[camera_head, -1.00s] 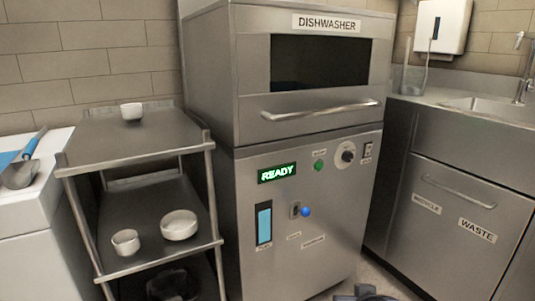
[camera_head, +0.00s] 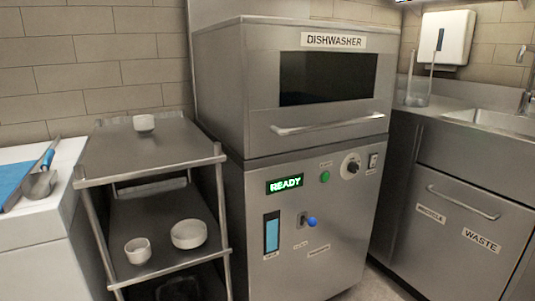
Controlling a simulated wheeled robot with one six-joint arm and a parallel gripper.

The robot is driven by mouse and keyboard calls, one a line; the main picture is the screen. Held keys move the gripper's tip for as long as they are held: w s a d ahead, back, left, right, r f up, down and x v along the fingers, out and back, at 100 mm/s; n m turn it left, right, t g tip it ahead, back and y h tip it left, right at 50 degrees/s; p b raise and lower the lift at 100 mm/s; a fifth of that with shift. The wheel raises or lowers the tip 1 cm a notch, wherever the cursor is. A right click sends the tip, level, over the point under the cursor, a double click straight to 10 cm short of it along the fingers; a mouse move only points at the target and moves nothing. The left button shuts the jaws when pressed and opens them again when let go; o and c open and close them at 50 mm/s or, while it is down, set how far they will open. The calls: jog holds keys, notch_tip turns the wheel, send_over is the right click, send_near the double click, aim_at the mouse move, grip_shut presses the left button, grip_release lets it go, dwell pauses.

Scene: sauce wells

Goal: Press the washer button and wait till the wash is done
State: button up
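The dishwasher (camera_head: 350,230) stands in the middle of the head view, a steel box with a closed hood, a dark window (camera_head: 328,77) and a bar handle (camera_head: 330,126). Its display (camera_head: 285,184) reads READY in green. A round green button (camera_head: 325,177) sits right of the display, under a small label too blurred to read. A dial (camera_head: 351,166) and a switch (camera_head: 373,161) are further right. A blue knob (camera_head: 312,221) on a lever and a blue level gauge (camera_head: 271,232) are lower down. My gripper is not in view.
A steel rack (camera_head: 150,152) on the left holds a small white bowl (camera_head: 144,122) on top and two white bowls (camera_head: 188,234) below. A white counter (camera_head: 35,225) is at far left. A counter with sink (camera_head: 487,119) and WASTE drawer (camera_head: 462,217) is right.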

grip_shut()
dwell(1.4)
